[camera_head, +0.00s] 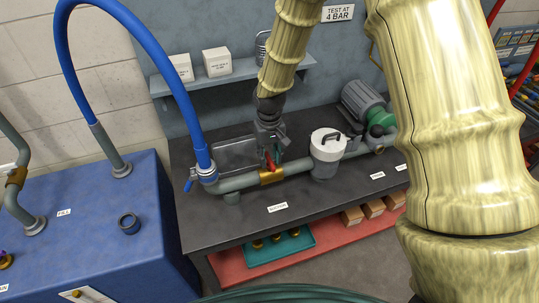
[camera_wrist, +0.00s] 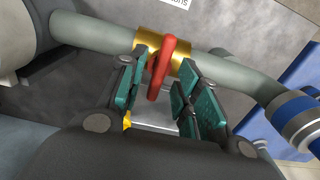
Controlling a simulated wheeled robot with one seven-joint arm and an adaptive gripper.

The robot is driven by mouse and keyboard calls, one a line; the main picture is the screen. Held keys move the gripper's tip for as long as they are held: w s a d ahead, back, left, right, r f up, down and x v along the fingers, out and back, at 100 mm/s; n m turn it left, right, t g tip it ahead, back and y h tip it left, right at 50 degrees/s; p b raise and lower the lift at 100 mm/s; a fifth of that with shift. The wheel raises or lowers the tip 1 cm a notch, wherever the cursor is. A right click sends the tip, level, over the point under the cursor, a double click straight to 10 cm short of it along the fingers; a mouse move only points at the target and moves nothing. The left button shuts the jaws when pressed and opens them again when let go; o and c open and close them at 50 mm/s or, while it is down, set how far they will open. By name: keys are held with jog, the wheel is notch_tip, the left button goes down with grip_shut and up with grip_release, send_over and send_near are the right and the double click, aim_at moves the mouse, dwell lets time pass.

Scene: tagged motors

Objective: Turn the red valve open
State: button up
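The red valve handle (camera_wrist: 161,70) sits on a brass valve body (camera_wrist: 184,66) in a grey pipe. In the head view the red handle (camera_head: 269,161) shows just under my gripper (camera_head: 269,148), above the brass body (camera_head: 272,177). In the wrist view my gripper (camera_wrist: 158,82) is open. Its green-padded fingers stand on either side of the handle. Gaps show between the handle and the pads, more clearly on the right. I cannot tell from the head view whether a finger touches it.
A blue hose (camera_head: 179,85) joins the pipe at left. A shelf (camera_head: 235,78) with white boxes is behind. The dark bench front (camera_head: 320,203) is clear.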

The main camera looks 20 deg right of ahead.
jog(key=shift+s+f, duration=0.1)
jog(key=shift+f, duration=0.25)
grip_shut()
